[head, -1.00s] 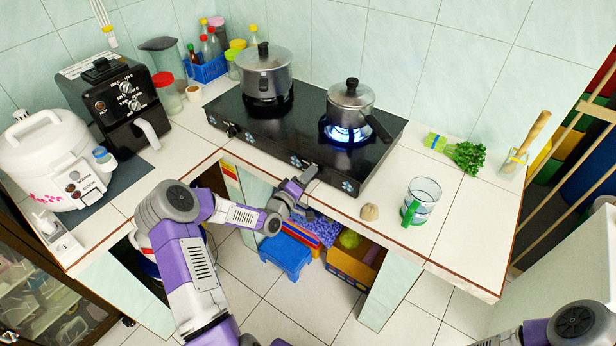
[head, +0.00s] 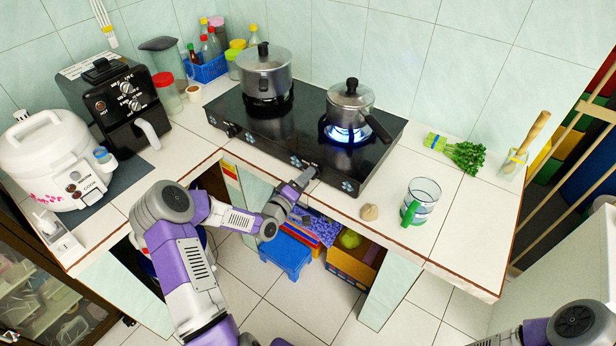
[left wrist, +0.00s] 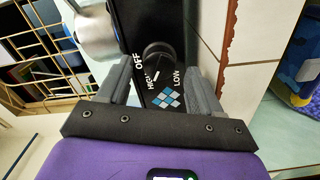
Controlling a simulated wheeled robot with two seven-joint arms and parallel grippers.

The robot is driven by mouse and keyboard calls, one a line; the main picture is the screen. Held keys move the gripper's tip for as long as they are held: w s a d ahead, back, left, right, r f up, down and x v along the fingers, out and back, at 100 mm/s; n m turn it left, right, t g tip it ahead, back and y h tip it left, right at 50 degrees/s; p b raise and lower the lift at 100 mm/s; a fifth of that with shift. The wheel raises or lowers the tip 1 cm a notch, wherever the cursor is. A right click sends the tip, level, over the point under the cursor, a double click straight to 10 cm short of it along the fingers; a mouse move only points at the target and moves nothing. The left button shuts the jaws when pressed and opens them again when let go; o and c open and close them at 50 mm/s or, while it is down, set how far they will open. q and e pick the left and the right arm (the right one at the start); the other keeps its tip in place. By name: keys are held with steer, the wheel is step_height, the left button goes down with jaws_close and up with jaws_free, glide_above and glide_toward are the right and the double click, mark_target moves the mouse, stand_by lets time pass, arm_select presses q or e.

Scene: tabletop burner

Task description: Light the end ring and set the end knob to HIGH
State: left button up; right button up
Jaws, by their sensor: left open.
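The black two-ring stove (head: 262,140) stands on the tiled counter. Its right-hand end ring (head: 348,133) burns with a blue flame under a lidded pot (head: 350,100). My left gripper (head: 308,176) is at the stove's front edge near its right end and hides the end knob in the head view. In the left wrist view, the dark round end knob (left wrist: 158,54) lies just ahead of my left gripper (left wrist: 165,88), whose fingers are apart. OFF, HIGH and LOW labels surround the knob; its exact setting is hard to read. My right gripper is out of view.
Another pot (head: 264,72) stands on the left ring, with its knob (head: 232,130) at the stove's left front. A glass mug (head: 420,200), a small brown item (head: 369,212) and green herbs (head: 465,156) lie to the right. A rice cooker (head: 50,160) stands left.

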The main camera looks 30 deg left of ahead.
arm_select(q)
steer(key=s, duration=0.4)
steer(key=s+p, duration=0.1)
steer(key=s, duration=0.1)
steer(key=shift+a, duration=0.25)
steer(key=d+f+g, duration=0.1)
steer(key=d+f, duration=0.1)
steer(key=d, duration=0.1)
steer(key=d+f+m+g+h, duration=0.1)
steer(key=d+f, duration=0.2)
steer(key=d+f+m+g+h, duration=0.1)
steer(key=d+f+g, duration=0.1)
steer(key=d, duration=0.1)
steer(key=shift+s+d+f, duration=0.15)
steer(key=shift+s+d, duration=0.05)
steer(key=shift+s, duration=0.1)
steer(key=s+d+f+m+g+h, duration=0.1)
steer(key=s+d+f+m+g, duration=0.2)
steer(key=s+d+f+g, duration=0.35)
steer(key=s+d+f+m+g, duration=0.3)
steer(key=s+d, duration=0.2)
steer(key=s, duration=0.3)
steer(key=s+d+f+m+g, duration=0.2)
steer(key=s+d+f+g, duration=0.1)
steer(key=s, duration=0.5)
steer(key=shift+s+d+f+m+g, duration=0.2)
steer(key=shift+d+m+g, duration=0.3)
steer(key=shift+d, duration=0.5)
